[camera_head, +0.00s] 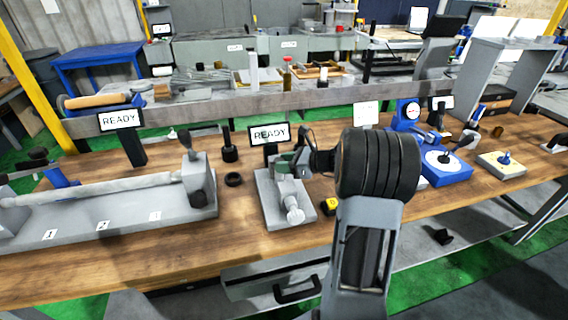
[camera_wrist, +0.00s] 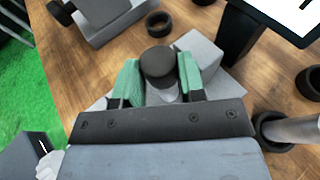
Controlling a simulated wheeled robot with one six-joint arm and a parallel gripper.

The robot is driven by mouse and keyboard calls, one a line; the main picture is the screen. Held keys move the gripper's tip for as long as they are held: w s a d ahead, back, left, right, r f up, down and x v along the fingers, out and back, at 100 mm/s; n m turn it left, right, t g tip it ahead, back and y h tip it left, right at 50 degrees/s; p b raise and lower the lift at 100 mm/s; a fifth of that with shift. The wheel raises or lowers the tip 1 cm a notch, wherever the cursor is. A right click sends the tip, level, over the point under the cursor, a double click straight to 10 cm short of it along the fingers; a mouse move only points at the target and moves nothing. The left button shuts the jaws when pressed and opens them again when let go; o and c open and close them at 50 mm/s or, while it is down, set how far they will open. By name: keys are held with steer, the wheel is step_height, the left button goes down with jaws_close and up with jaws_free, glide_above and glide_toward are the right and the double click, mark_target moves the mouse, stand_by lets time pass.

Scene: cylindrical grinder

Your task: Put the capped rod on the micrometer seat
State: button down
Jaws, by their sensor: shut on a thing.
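The capped rod shows in the wrist view as a round black cap (camera_wrist: 158,62) on a pale grey shaft, between the two green finger pads. My gripper (camera_wrist: 159,83) is shut on it; the pads press on both sides just below the cap. In the head view my gripper (camera_head: 285,164) is over the grey micrometer stand (camera_head: 268,212), in front of the middle READY screen. The stand's grey block (camera_wrist: 198,50) shows beside the cap in the wrist view. The rod's lower end is hidden, so I cannot tell whether it touches the seat.
A long grey fixture (camera_head: 130,215) with numbered places lies left. A black ring (camera_head: 233,179) and the READY screen (camera_head: 269,135) stand close to the micrometer stand. A yellow-black item (camera_head: 331,206) lies right of it. A blue dial gauge stand (camera_head: 447,170) is farther right.

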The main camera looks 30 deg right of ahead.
steer(key=c, duration=1)
jaws_free()
steer(key=shift+s+d+r, duration=0.15)
steer(key=shift+r, duration=0.05)
steer(key=v, duration=1.1)
steer(key=shift+s+d+r, duration=0.15)
steer(key=shift+s, duration=0.05)
